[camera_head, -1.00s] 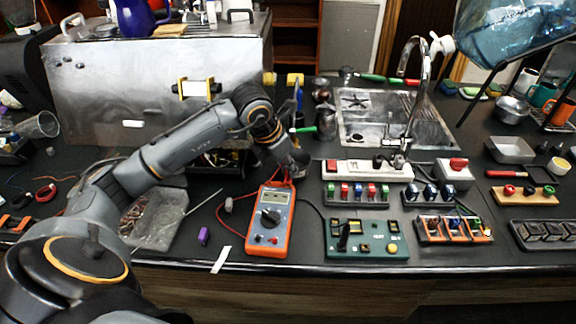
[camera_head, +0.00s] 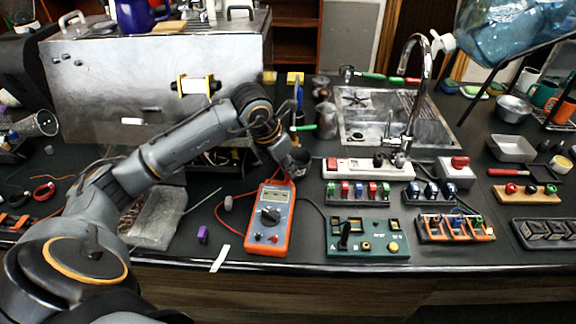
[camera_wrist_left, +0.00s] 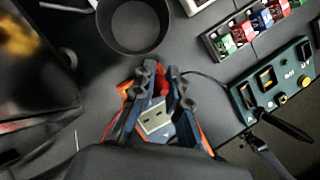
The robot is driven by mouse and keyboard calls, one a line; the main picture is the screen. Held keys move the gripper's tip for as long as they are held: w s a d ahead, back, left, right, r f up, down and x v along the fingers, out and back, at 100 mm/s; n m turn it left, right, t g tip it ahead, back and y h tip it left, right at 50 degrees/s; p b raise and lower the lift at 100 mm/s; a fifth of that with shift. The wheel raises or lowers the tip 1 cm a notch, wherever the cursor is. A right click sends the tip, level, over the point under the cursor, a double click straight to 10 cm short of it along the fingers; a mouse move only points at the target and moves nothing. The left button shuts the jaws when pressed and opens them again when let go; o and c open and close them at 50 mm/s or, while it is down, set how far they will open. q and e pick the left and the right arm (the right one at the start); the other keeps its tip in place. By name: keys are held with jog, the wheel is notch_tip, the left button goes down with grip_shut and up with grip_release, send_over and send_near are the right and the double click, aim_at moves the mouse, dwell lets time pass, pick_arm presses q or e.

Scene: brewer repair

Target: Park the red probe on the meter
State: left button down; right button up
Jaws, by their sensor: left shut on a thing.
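The meter (camera_head: 270,218), orange with a grey-blue face and a dial, lies on the dark counter in the head view. My left gripper (camera_head: 291,170) is low at the meter's far end. In the left wrist view, my left gripper's fingers (camera_wrist_left: 160,82) are shut on the red probe (camera_wrist_left: 162,84), of which only a small red part shows between them. The meter's grey display (camera_wrist_left: 157,119) shows just below the fingers. Red wire runs beside the meter at its far end. I cannot tell whether the probe touches the meter. My right gripper is not in view.
A dark round cup (camera_wrist_left: 133,24) stands close beyond the fingers. A green switch panel (camera_head: 368,238) lies to the meter's right, with a white power strip (camera_head: 368,170) behind it.

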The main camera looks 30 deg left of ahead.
pick_arm(q)
jog(key=shift+f+b, duration=0.25)
jog(key=shift+b, duration=0.35)
dwell(0.7)
jog(key=c, duration=1.3)
grip_release()
jog(key=v, duration=1.2)
